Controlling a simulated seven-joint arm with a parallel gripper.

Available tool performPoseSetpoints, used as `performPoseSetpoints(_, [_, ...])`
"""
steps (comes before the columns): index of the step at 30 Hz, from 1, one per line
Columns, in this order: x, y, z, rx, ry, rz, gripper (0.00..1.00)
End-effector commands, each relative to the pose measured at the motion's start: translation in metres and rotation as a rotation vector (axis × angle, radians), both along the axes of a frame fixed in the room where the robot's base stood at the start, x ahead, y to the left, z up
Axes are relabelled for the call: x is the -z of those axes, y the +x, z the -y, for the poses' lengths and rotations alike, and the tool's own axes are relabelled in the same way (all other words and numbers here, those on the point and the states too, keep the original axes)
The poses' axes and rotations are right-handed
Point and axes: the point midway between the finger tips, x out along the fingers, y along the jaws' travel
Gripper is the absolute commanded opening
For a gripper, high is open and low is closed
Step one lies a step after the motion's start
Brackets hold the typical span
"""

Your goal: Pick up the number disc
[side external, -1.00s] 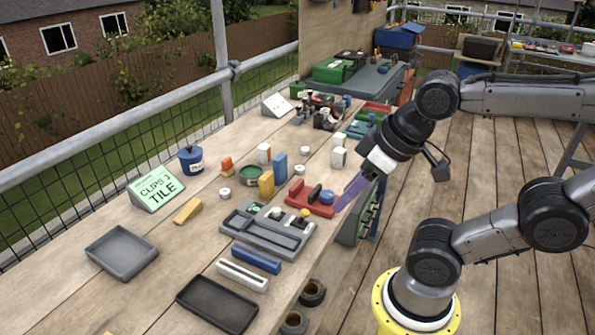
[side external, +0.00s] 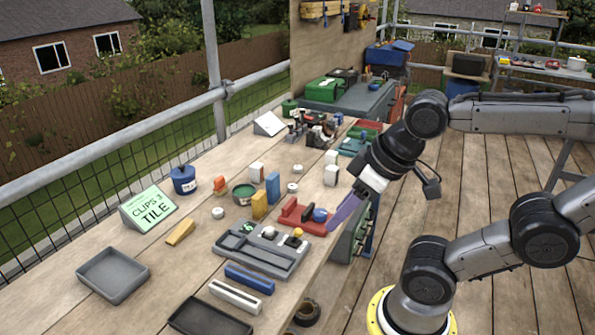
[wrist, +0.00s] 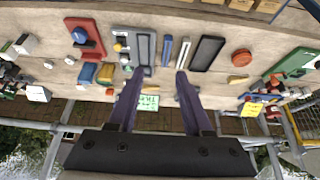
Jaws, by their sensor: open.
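Several small white discs lie on the bench: one (side external: 218,213) near the sign, one (side external: 292,188) and one (side external: 297,169) farther back. Small round pieces, one white (side external: 268,232) and one yellow-topped (side external: 297,233), sit on the grey compartment tray (side external: 262,256). I cannot read a number on any, so I cannot tell which is the number disc. My gripper (side external: 331,229), with purple fingers, hangs by the bench's right edge, beside the red holder (side external: 290,211). In the wrist view its fingers (wrist: 157,74) are spread apart with nothing held between them.
A green sign (side external: 154,207) reads "CLIPS 3 TILE". A blue pot (side external: 184,180), yellow block (side external: 259,205) and blue block (side external: 272,188) stand upright. Blue (side external: 249,279) and white (side external: 235,296) bars lie in front of the compartment tray. An empty grey tray (side external: 113,277) is at front left.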

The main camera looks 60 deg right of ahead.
Motion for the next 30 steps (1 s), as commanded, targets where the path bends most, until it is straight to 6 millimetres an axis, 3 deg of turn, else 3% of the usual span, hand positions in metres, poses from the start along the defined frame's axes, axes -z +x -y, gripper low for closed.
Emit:
performPoseSetpoints(5, [0.000, 0.000, 0.000, 0.000, 0.000, 0.000, 0.50])
performPoseSetpoints(9, [0.000, 0.000, 0.000, 0.000, 0.000, 0.000, 0.75])
performPoseSetpoints(10, [0.000, 0.000, 0.000, 0.000, 0.000, 0.000, 0.77])
performPoseSetpoints(22, [-0.001, -0.003, 0.000, 0.058, 0.031, -0.014, 0.77])
performPoseSetpoints(26, [-0.037, 0.013, 0.000, 0.148, 0.082, 0.025, 0.77])
performPoseSetpoints(30, [-0.074, 0.047, 0.006, 0.270, 0.133, 0.019, 0.77])
